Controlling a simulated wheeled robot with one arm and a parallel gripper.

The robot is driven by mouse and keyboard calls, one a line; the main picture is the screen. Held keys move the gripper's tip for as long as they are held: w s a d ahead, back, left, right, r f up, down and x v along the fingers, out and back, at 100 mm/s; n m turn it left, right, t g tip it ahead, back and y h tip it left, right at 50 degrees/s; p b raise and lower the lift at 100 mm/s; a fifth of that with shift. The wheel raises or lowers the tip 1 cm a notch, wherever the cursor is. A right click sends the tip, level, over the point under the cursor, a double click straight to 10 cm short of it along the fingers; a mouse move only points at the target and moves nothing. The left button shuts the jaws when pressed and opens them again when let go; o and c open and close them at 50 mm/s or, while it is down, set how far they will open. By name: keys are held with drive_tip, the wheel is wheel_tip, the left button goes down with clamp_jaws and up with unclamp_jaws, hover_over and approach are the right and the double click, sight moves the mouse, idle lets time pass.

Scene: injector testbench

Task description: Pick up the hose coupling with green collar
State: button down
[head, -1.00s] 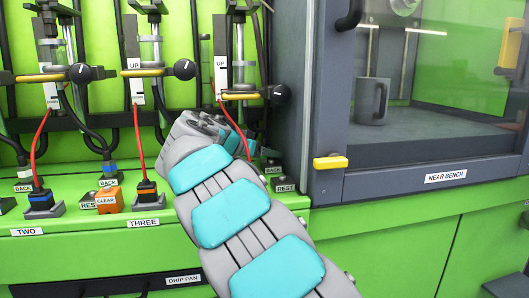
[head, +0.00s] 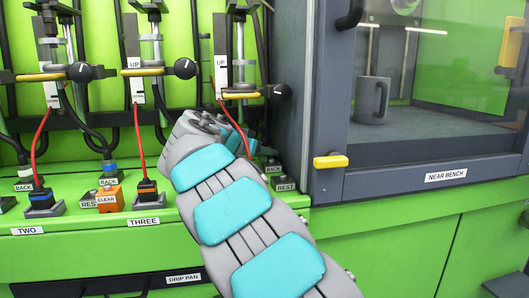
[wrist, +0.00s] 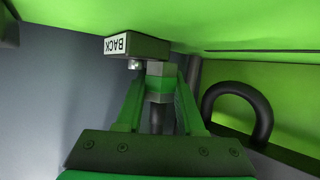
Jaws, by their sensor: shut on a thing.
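In the wrist view, the hose coupling (wrist: 160,69) has a grey hex end and a green collar, with a dark hose running from it. My gripper (wrist: 161,91) is shut on it, one green finger on each side of the collar. The grey end is close to a dark block labelled BACK (wrist: 137,47); I cannot tell whether they touch. In the head view, my arm covers the coupling, and my fingertips are hidden behind my wrist.
In the head view, BACK (head: 270,169) and REST (head: 284,187) labels sit just right of my wrist. An orange CLEAR block (head: 110,199) and other couplings, including one with an orange collar (head: 147,188), stand left. A glass-fronted cabinet (head: 432,95) with a yellow handle (head: 330,161) is right.

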sight(263, 137)
drive_tip(key=shift+r, duration=0.1)
idle(0.3)
drive_tip(key=shift+r, duration=1.7)
drive_tip(key=s+a, duration=0.3)
drive_tip(key=s, duration=0.1)
drive_tip(key=s+a, duration=0.3)
drive_tip(key=s, duration=0.2)
drive_tip(key=s+a+b, duration=0.1)
drive_tip(key=s+a, duration=0.2)
drive_tip(key=s, duration=0.2)
drive_tip(key=shift+s+a+r, duration=0.15)
drive_tip(key=shift+s, duration=0.1)
drive_tip(key=w+d+p, duration=0.2)
drive_tip(key=w+d, duration=0.1)
drive_tip(key=w, duration=0.1)
drive_tip(key=w+d+r+m+g+h+p, duration=0.1)
drive_tip(key=w+d+p, duration=0.2)
drive_tip(key=w+d, duration=0.1)
drive_tip(key=w+d+m+h+p, duration=0.1)
drive_tip(key=w+d+p, duration=0.1)
drive_tip(key=w+d, duration=0.2)
drive_tip(key=shift+w+d+r+g+p, duration=0.1)
drive_tip(key=shift+w+r+g+p, duration=0.05)
drive_tip(key=shift+w+g+p, duration=0.15)
drive_tip(key=shift+d+f+b, duration=0.15)
drive_tip(key=shift+f+b, duration=1.1)
drive_tip(key=shift+f, duration=0.75)
